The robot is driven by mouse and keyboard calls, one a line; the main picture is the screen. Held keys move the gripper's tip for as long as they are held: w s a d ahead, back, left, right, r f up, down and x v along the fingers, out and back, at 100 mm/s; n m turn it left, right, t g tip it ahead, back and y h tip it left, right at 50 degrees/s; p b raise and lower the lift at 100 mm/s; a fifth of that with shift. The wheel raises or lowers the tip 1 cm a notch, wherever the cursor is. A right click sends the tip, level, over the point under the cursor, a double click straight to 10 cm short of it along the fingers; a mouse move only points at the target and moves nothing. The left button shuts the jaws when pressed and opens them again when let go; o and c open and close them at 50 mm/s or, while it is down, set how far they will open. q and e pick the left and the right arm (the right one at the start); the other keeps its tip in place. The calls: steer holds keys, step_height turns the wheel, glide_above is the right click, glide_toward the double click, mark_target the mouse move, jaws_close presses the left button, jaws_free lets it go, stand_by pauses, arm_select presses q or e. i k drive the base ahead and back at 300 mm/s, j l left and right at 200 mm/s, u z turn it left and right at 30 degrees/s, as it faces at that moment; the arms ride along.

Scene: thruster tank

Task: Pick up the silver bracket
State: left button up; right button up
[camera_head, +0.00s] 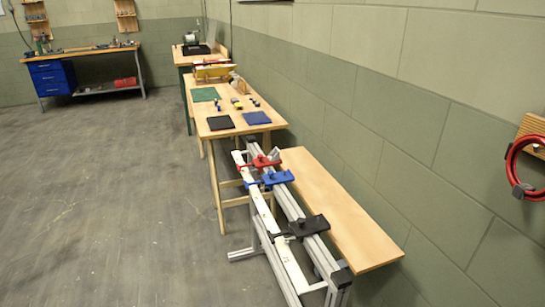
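No bracket can be made out with certainty at this distance. A small grey piece (274,154) shows beside the red clamp (262,162) at the far end of the metal rail frame; its shape is too small to tell. Several small items, some dark and some yellow, lie on the long wooden table (205,113), too small to identify. Neither of my grippers is in view.
The rail frame (285,262) also carries a blue clamp (277,177) and a black clamp (308,226). A wooden shelf board (345,215) runs along the right wall. A red hose (512,165) hangs there. Open floor (120,200) lies left.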

mark_target(276, 152)
steer(key=z, duration=0.7)
steer(key=i+j+z, duration=0.1)
steer(key=j+z, duration=1.1)
steer(key=j, duration=0.55)
steer(key=k+j+z, duration=0.15)
steer(key=j, duration=0.9)
steer(key=k+j+z, duration=0.15)
steer(key=j, duration=0.4)
